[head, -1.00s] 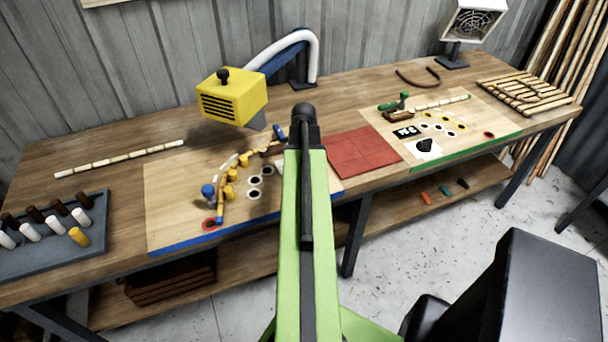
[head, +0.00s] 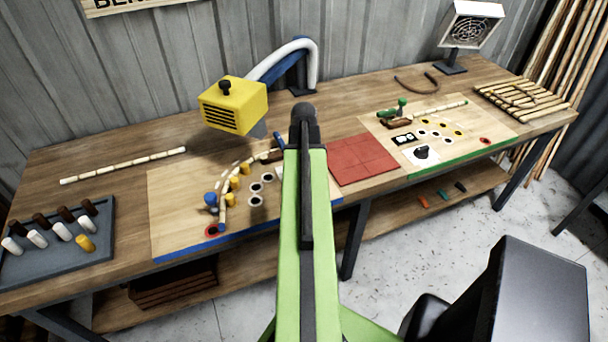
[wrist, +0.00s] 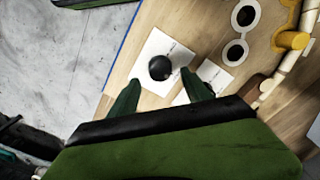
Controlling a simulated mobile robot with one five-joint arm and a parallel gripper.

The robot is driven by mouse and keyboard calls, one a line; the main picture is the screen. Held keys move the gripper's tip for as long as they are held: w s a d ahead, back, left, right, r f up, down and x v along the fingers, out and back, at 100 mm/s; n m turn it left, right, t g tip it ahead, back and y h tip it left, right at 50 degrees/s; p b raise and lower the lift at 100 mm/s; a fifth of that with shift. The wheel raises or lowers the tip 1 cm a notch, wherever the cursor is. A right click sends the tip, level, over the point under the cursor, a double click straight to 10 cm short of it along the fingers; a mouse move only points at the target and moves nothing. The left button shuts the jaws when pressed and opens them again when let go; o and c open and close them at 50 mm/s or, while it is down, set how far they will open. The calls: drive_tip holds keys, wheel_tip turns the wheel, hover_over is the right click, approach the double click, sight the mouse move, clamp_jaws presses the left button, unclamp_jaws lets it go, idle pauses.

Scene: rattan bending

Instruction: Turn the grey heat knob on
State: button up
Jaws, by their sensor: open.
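In the wrist view a dark grey, nearly black, round knob (wrist: 159,67) sits on a white card (wrist: 150,92) near the blue-edged side of the bench board. Its setting cannot be read. My gripper (wrist: 159,79) is open, with its two dark green fingers on either side of the near part of the knob in the picture. Whether they touch it, and their height above it, cannot be told. In the head view my green arm hides the gripper and this knob. A similar dark knob (head: 421,152) on a white card shows on the green-edged board at right.
A second white card (wrist: 214,75) lies right of the knob, near ringed holes (wrist: 235,52) and a yellow peg (wrist: 291,40). A red mat (head: 362,155) lies between the boards.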

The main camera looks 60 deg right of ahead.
wheel_tip(320, 180, up, 14)
drive_tip(key=p, duration=1.2)
drive_tip(key=shift+f, duration=0.2)
drive_tip(key=w+a+f+n+b, duration=0.3)
drive_tip(key=w+a, duration=0.6)
drive_tip(key=a, duration=0.1)
drive_tip(key=w+a+f+n+b, duration=0.2)
drive_tip(key=w+a, duration=0.8)
drive_tip(key=w+a+f+n+b, duration=0.1)
drive_tip(key=a+n, duration=0.4)
drive_tip(key=a, duration=1)
drive_tip(key=w+a+f+n+b, duration=0.1)
drive_tip(key=a+f+n+b, duration=0.2)
drive_tip(key=a, duration=1.2)
drive_tip(key=shift+w+f+n+b, duration=0.3)
drive_tip(key=shift+w+n, duration=0.1)
drive_tip(key=shift+n, duration=1.3)
